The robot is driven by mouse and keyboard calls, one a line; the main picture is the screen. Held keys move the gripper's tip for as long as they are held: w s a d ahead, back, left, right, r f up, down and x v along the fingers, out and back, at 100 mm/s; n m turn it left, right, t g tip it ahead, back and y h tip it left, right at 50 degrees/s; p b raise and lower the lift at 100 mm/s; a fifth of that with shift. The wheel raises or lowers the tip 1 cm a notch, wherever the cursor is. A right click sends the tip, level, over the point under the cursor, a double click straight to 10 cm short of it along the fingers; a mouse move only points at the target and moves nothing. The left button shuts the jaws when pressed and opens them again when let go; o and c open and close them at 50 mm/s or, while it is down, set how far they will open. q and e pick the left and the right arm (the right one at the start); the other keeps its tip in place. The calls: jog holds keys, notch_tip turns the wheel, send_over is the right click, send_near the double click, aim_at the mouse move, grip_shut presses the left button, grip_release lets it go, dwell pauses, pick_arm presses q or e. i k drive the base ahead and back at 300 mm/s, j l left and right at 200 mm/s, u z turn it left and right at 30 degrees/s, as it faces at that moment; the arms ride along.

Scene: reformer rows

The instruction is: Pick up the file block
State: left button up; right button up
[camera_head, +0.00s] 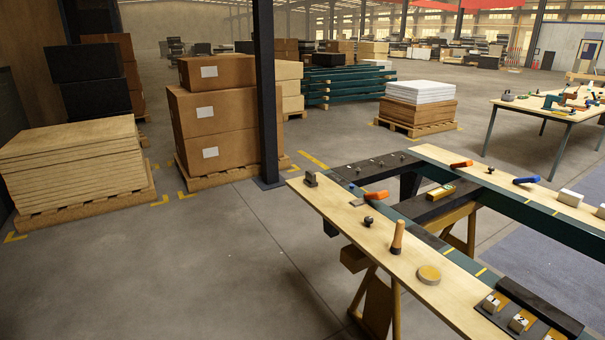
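No object is clearly recognisable as the file block. A small dark grey block (310,179) stands at the far left end of the near wooden plank. Pale numbered blocks (495,301) sit in a dark holder at the lower right; the nearest are partly cut off by the frame. Neither of my grippers is in view.
The near plank (340,219) also holds a dark knob (368,222), an upright wooden handle (397,238) and a round tan disc (429,274). An orange-handled tool (376,195) lies beside it. A dark post (265,90) and stacked boxes (212,125) stand behind.

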aim_at(310, 180)
jog(key=i+j+u, duration=0.1)
jog(key=i+j, duration=0.15)
jog(key=i, duration=0.65)
jog(key=i+j, duration=0.15)
jog(key=i, duration=0.7)
jog(key=i+j+u, duration=0.15)
jog(key=i, duration=0.75)
